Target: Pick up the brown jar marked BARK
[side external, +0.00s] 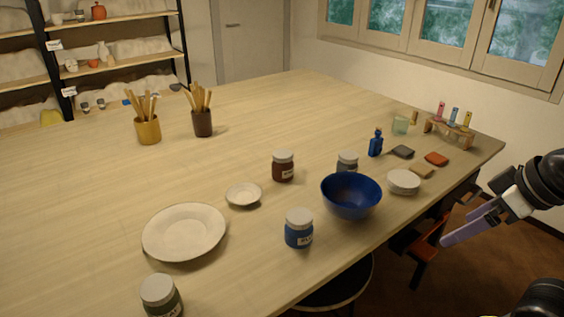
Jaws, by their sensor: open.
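A brown jar (283,172) with a pale lid stands upright near the middle of the wooden table. It has a small white label whose lettering is too small to read. My gripper (459,232) is at the right of the side external view, beyond the table's right edge. It is open and empty, well apart from the brown jar. A blue bowl (351,204) stands between them in the picture.
A blue jar (299,235), a grey jar (346,169) partly hidden by the bowl, and a dark green jar (160,298) share the table. A small dish (243,203) and large plate (184,239) lie left of the brown jar. The table's far middle is clear.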

